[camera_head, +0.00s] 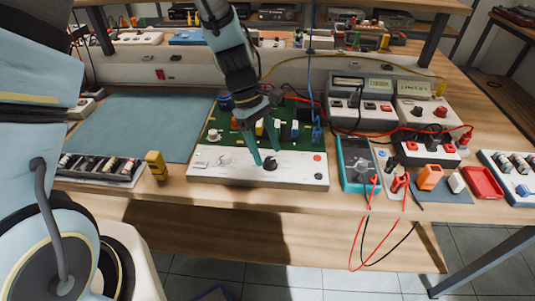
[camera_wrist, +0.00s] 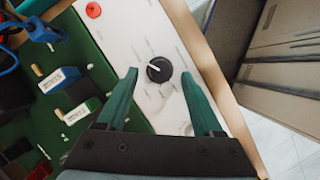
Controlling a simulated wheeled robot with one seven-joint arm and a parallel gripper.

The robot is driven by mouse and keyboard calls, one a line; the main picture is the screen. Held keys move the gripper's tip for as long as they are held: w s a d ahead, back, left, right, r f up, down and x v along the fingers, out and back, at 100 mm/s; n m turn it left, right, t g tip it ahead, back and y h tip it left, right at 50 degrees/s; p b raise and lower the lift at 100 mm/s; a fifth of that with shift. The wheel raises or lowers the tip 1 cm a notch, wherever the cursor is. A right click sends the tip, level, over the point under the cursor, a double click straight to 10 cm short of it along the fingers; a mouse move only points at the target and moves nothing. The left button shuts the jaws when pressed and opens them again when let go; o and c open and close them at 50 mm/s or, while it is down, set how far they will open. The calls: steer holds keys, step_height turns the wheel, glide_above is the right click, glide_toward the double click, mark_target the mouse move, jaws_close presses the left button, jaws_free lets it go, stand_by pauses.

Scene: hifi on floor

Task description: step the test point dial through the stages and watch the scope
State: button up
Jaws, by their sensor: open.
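The test point dial, a black knob with a white pointer line (camera_head: 270,163), sits on the white front panel (camera_head: 231,172) of a green circuit board unit (camera_head: 221,125) on the bench. It also shows in the wrist view (camera_wrist: 159,69). My gripper (camera_head: 266,162) is above the panel with its two teal fingers open. In the wrist view, the fingers (camera_wrist: 165,88) stand apart on either side of the dial, and the dial lies a little beyond their tips. I cannot tell whether either finger touches it. Bench instruments with small displays (camera_head: 385,85) stand behind right; the readings are too small to tell.
A teal multimeter (camera_head: 355,163) stands right of the unit, with red and black leads hanging over the bench's front edge. A red tray (camera_head: 483,183) lies farther right. A yellow block (camera_head: 156,165) stands at left. The blue-green mat (camera_head: 140,122) is clear.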

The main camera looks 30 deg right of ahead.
steer(key=d+b+v, duration=0.1)
steer(key=v, duration=0.8)
steer(key=shift+a, duration=0.5)
steer(key=w+a+r+m+t, duration=0.15)
steer(key=w+a, duration=0.25)
steer(key=a, duration=0.5)
steer(key=w+a+t, duration=0.2)
steer(key=w+a, duration=0.3)
steer(key=a, duration=0.3)
steer(key=s+a+r+m+t+y, duration=0.1)
steer(key=a+m+t, duration=0.1)
steer(key=a, duration=1.5)
steer(key=shift+r, duration=0.15)
steer(key=shift+m+t, duration=0.25)
